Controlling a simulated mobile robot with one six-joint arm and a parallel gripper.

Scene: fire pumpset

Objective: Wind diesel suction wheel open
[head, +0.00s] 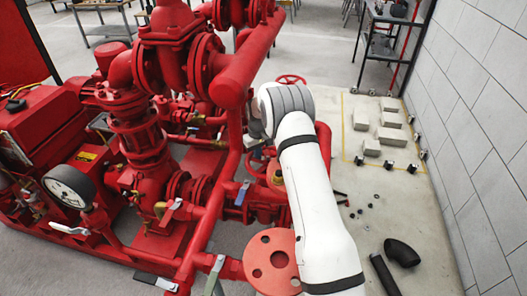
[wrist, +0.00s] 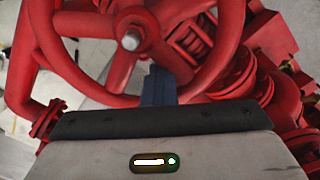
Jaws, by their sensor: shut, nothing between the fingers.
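A red spoked handwheel (wrist: 205,72) fills the upper part of the wrist view, with a pale metal stem end (wrist: 131,40) at its hub. I cannot tell from a label whether it is the diesel suction wheel. My gripper (wrist: 158,72) is shut, its dark blue fingers together and empty. The fingertips overlap the wheel's opening between rim and hub in the picture; whether they touch it cannot be told. In the head view a red handwheel (head: 290,79) shows beyond my white arm, which hides the gripper.
Red pipes and flanges (head: 145,150) crowd the left, with a pressure gauge (head: 69,187) at front left. A round red flange (head: 271,261) lies close to my arm. Grey blocks (head: 390,135), black pipe pieces (head: 402,252) and a block wall (head: 480,130) are at right.

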